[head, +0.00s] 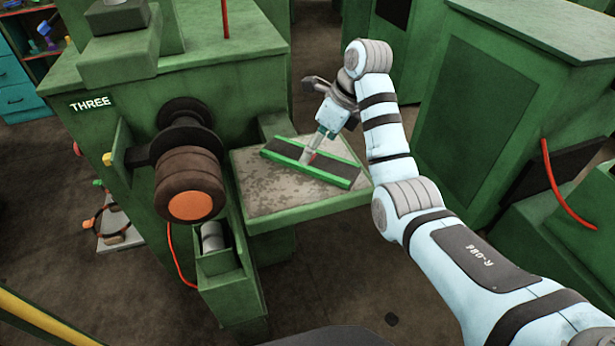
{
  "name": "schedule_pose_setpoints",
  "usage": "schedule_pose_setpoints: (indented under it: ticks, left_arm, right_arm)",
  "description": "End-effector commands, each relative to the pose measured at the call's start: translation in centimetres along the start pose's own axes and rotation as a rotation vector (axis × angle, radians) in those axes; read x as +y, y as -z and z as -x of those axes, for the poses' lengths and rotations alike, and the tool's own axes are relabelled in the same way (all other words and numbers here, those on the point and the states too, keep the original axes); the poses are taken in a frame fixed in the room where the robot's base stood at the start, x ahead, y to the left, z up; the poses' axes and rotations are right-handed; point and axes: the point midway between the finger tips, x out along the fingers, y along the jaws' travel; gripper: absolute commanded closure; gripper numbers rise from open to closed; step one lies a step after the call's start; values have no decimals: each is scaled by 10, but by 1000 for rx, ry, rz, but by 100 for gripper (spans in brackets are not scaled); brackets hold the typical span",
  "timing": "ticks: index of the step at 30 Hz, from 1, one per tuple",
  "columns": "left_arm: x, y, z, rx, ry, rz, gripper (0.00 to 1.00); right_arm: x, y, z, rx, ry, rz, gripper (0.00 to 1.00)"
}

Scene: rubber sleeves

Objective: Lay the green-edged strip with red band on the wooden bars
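A dark strip with green long edges (330,171) lies at a slant over the grey top of a green-sided table (270,190). My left gripper is not in view. I cannot make out any wooden bars.
A green machine labelled THREE (240,90) stands behind and left of the table, with a brown roller (188,180) at its front. A narrow green box (228,265) holds a grey cylinder. Green cabinets (510,90) stand at right. The table's front left is bare.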

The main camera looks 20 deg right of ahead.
Motion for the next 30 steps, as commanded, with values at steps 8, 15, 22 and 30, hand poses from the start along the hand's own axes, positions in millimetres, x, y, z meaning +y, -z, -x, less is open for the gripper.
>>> schedule_pose_setpoints:
  ticks: [8, 15, 22, 30]
  left_arm:
    - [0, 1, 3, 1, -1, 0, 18]
    - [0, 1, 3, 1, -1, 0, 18]
    - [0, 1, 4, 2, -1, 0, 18]
    - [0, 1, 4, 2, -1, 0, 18]
  right_arm:
    - [-5, -3, -42, 1, -1, 0, 18]
    - [-5, -3, -50, -2, 1, 0, 18]
    - [-5, -3, -49, -2, 1, 0, 52]
    - [-5, -3, -49, -2, 1, 0, 71]
